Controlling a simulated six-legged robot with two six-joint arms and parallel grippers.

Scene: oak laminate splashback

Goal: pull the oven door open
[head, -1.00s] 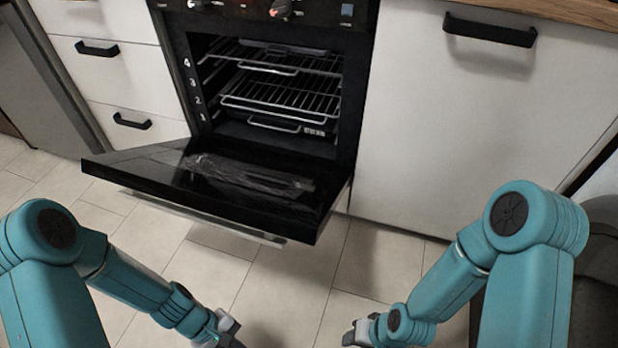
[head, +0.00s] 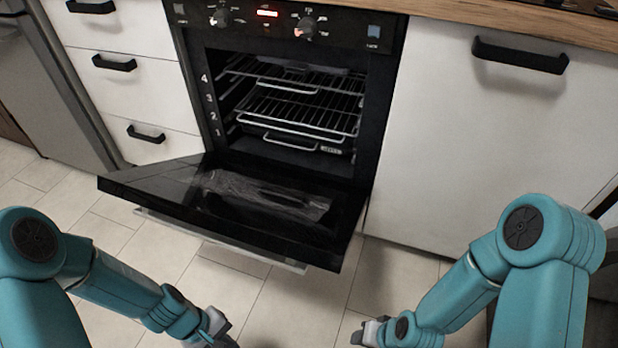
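The oven (head: 284,95) stands in the middle of the head view with its dark cavity showing. Its door (head: 240,210) is hinged down and lies roughly level, with the glass inner side facing up. The silver handle bar (head: 215,240) shows below the door's front edge. My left gripper (head: 222,330) is low in the view, in front of the door and apart from it. My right gripper (head: 362,332) is low and to the right, also apart from the door. The fingers of both are small and partly cut off or hidden, so I cannot tell their opening.
Wire racks (head: 295,110) sit inside the oven. White drawers (head: 125,75) with black handles are on the left, and a white cabinet front (head: 470,140) is on the right. The tiled floor (head: 290,310) is clear between my arms.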

